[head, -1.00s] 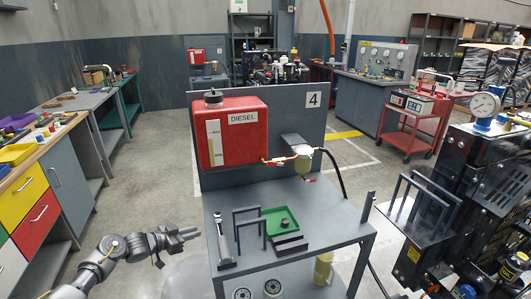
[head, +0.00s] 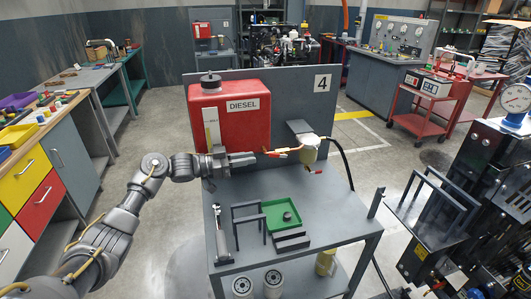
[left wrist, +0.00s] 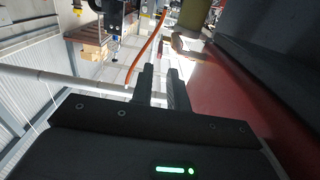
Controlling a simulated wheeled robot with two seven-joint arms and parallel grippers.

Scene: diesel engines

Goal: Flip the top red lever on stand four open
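Stand four (head: 345,108) is the grey panel with the "4" sign and a table in front. The red diesel tank (head: 245,120) is on its panel. The top red lever (head: 277,153) lies roughly level along the brass fuel line, left of the filter (head: 309,150). A lower red lever (head: 314,171) sits below the filter. My left gripper (head: 255,158) is in front of the tank's lower edge, its tips just left of the top lever with a small gap. In the left wrist view its fingers (left wrist: 161,75) are apart with nothing between them. My right gripper is out of view.
The stand's table (head: 345,228) holds a green tray (head: 270,222), dark frames and a wrench-like tool (head: 221,235). The red tank also fills the right of the left wrist view (left wrist: 235,115). A black engine (head: 475,190) stands at right.

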